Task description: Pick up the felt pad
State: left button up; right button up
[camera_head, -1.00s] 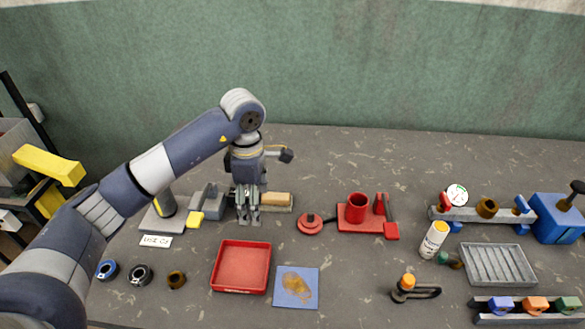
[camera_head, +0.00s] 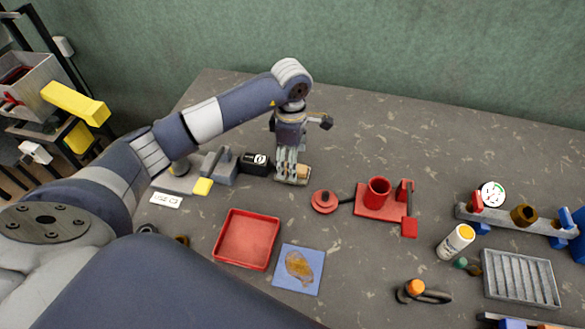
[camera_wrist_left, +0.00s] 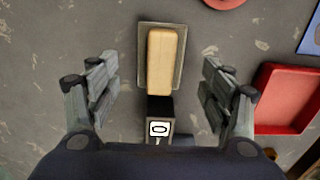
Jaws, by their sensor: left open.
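The felt pad, a tan oblong block (camera_head: 303,171), rests on a small grey metal tray (camera_head: 292,182) at the back left of the table. It also shows in the left wrist view (camera_wrist_left: 166,62), upper middle, lying lengthwise up the picture. My left gripper (camera_head: 286,176) points down at the pad and hides part of it in the head view. In the left wrist view its two fingers are spread wide, with nothing between their pads, and the felt pad lies ahead between their lines. My right gripper is not in view.
A black box with a white label (camera_head: 255,164) stands left of the pad's tray, beside a grey block (camera_head: 219,168). A red tray (camera_head: 247,240) and a stained blue square (camera_head: 299,270) lie in front. A red lid (camera_head: 324,201) is to the right. The table behind is clear.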

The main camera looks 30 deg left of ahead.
pick_arm(q)
notch_tip(320, 180, down, 4)
jog(key=shift+d+r+p, duration=0.1)
jog(key=shift+r+p, duration=0.1)
jog(key=shift+p, duration=0.45)
jog(key=shift+f, duration=0.2)
jog(key=shift+c, duration=1.1)
jog(key=c, duration=0.9)
jog(key=shift+c, duration=0.2)
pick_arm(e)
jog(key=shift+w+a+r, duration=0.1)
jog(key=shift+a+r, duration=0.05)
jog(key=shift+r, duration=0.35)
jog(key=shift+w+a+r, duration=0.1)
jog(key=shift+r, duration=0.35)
